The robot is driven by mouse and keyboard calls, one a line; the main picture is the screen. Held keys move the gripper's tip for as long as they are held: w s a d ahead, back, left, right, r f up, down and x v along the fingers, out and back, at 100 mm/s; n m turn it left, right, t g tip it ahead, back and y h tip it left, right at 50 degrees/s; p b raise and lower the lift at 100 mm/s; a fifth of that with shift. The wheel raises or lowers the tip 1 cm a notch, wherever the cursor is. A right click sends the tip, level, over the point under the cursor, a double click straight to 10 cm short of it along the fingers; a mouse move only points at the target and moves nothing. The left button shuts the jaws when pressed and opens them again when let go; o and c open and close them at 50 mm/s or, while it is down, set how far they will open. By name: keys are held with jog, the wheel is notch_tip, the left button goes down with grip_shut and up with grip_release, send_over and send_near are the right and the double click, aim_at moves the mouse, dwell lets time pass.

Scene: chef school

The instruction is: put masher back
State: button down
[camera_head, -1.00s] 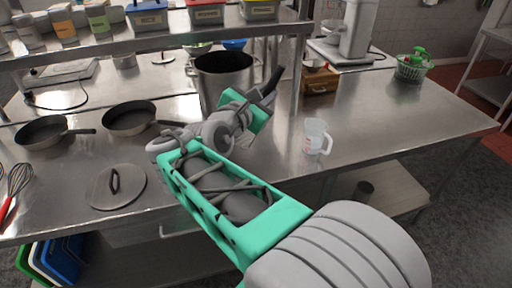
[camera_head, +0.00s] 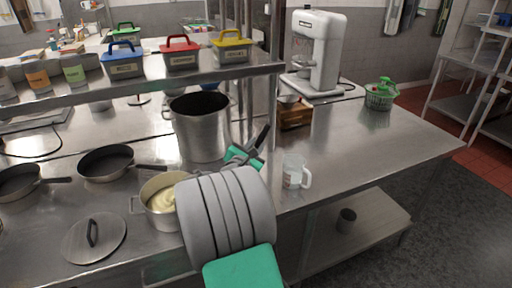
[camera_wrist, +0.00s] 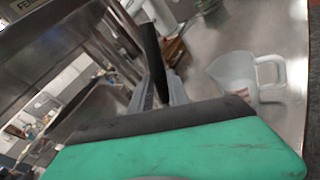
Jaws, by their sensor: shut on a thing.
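My gripper (camera_head: 240,157) is above the steel counter, between the tall stock pot (camera_head: 202,126) and the clear measuring jug (camera_head: 295,172). My arm hides most of it in the head view. It is shut on the masher (camera_head: 262,138), whose black handle and part of its grey metal show, tilted up to the right. In the wrist view, the masher's black handle (camera_wrist: 153,62) stands above the green gripper edge (camera_wrist: 185,150); its lower end is hidden. A saucepan of pale yellow mash (camera_head: 160,198) stands in front of the stock pot, partly covered by my arm.
Two frying pans (camera_head: 107,164) and a lid (camera_head: 95,238) lie on the left. A shelf with coloured-lid containers (camera_head: 181,54) overhangs the counter. The counter's right side is clear.

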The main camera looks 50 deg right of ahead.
jog(key=shift+f, duration=0.45)
jog(key=c, duration=1.3)
grip_release()
jog(key=shift+o, duration=0.2)
jog(key=b+v, duration=0.2)
jog(key=v, duration=1)
jog(key=w+a+f+m+t+y, duration=0.1)
jog(key=w+a+f+m+y, duration=0.1)
jog(key=a+f+m+y, duration=0.45)
jog(key=w+a+f+m+y, duration=0.1)
jog(key=w+a+m+y, duration=0.2)
jog(key=a, duration=0.6)
jog(key=s+a+m+g+y, duration=0.1)
jog(key=s+a+m+y, duration=0.2)
jog(key=a, duration=0.7)
jog(key=s+a+m+g+y, duration=0.1)
jog(key=s+a+m+y, duration=0.2)
jog(key=a, duration=0.7)
jog(key=shift+s+a+f+m, duration=0.15)
jog(key=shift+s+f+m, duration=0.1)
jog(key=shift+s+m, duration=0.35)
